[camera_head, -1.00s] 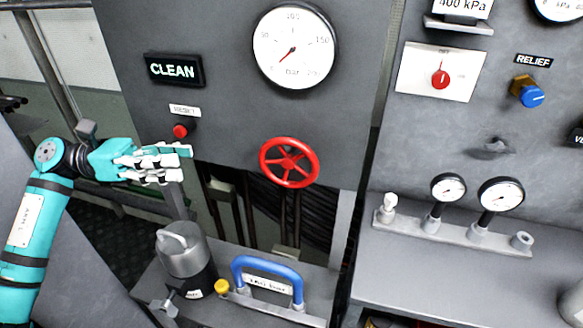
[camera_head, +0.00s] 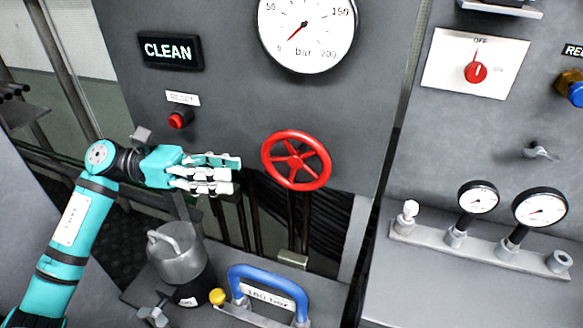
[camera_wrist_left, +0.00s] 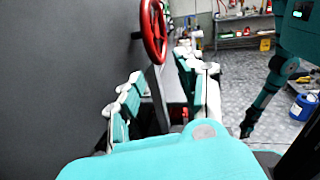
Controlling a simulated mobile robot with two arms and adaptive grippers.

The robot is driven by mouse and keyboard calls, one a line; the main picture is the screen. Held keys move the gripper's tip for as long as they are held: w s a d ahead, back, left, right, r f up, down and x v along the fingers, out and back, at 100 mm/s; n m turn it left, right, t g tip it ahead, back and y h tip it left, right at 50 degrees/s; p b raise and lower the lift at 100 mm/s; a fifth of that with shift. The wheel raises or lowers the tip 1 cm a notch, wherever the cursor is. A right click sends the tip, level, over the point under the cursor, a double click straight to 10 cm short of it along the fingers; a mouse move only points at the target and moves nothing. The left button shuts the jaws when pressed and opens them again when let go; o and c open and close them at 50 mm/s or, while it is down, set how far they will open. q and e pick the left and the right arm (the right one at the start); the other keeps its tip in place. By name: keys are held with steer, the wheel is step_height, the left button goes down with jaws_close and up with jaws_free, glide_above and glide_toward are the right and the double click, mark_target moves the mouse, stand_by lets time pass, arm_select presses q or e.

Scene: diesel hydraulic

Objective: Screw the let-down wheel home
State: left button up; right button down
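The red let-down wheel (camera_head: 296,160) stands out from the lower part of the grey panel, below the large bar gauge. It also shows in the left wrist view (camera_wrist_left: 153,28), edge-on and just beyond the fingers. My left gripper (camera_head: 236,174) is left of the wheel with its fingers pointing towards it, a short gap away. Its fingers (camera_wrist_left: 163,90) are spread apart in the left wrist view, with nothing between them. My right gripper does not show clearly in any view; a teal arm (camera_wrist_left: 275,80) stands at the right of the left wrist view.
The bar gauge (camera_head: 307,30), CLEAN sign (camera_head: 170,50) and red reset button (camera_head: 178,120) are on the panel above. A grey canister (camera_head: 178,258) and a blue handle (camera_head: 268,275) stand below. Two small gauges (camera_head: 478,197) are on the right-hand ledge.

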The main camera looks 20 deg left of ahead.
mark_target(290, 176)
arm_select(q)
steer(key=d+p, duration=0.1)
steer(key=d, duration=0.2)
steer(key=w+d+p, duration=0.1)
steer(key=d, duration=0.3)
steer(key=w+d+p, duration=0.1)
steer(key=d+p, duration=0.1)
steer(key=d, duration=0.2)
steer(key=shift+w+r, duration=0.1)
steer(key=shift+w, duration=0.05)
steer(key=shift+d, duration=0.3)
steer(key=shift+c, duration=0.2)
steer(key=c, duration=0.7)
jaws_close()
